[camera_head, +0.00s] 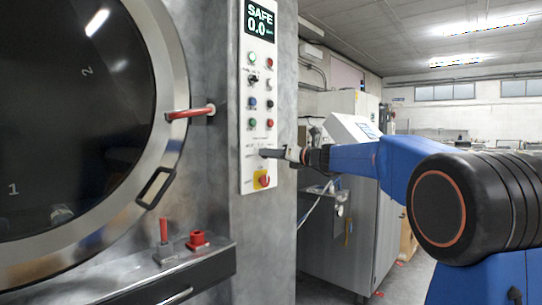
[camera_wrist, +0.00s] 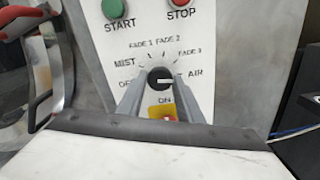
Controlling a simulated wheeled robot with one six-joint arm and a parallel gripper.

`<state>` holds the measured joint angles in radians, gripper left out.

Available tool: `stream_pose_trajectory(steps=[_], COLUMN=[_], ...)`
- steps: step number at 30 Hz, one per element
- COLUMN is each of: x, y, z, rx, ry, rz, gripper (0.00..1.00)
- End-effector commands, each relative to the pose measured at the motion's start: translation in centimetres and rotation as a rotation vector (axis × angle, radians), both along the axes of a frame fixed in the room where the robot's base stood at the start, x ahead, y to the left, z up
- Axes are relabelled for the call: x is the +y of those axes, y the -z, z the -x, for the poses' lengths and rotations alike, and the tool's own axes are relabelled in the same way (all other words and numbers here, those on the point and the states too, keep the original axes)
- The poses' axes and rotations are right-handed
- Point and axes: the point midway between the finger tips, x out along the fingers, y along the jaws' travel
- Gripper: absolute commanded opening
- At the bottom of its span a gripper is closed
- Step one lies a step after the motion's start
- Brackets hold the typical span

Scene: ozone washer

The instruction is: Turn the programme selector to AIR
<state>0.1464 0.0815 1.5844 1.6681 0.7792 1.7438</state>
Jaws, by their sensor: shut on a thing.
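The programme selector (camera_wrist: 160,78) is a round black knob with a white pointer line. In the wrist view the pointer lies to the right, towards the AIR label (camera_wrist: 195,73) and slightly below its level. OFF, MIST, FADE 1, FADE 2 and FADE 3 are printed around the rest of the dial. My gripper (camera_wrist: 159,84) has one finger on each side of the knob and is shut on it. In the head view my gripper (camera_head: 266,153) reaches the panel from the right and hides the knob.
The control panel (camera_head: 245,176) carries several buttons above and a red-yellow switch (camera_head: 263,180) close below my gripper. The display (camera_head: 260,18) reads SAFE 0.0. A round door with a red handle (camera_head: 190,112) stands left; a ledge with red parts (camera_head: 197,240) is below.

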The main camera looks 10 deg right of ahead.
Motion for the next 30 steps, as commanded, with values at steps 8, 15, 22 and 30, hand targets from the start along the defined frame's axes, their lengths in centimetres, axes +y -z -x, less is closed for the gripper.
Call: stream_pose_trajectory(steps=[8, 15, 22, 30], x=[-0.02, -0.01, -0.02, -0.01], y=[0.32, 0.29, 0.27, 0.11], z=[-0.04, -0.04, -0.04, 0.00], rx=[0.034, 0.037, 0.037, 0.034], ry=[0.000, 0.000, 0.000, 0.000], rz=[-0.040, -0.044, -0.044, -0.045], gripper=[0.10, 0.10, 0.49, 0.50])
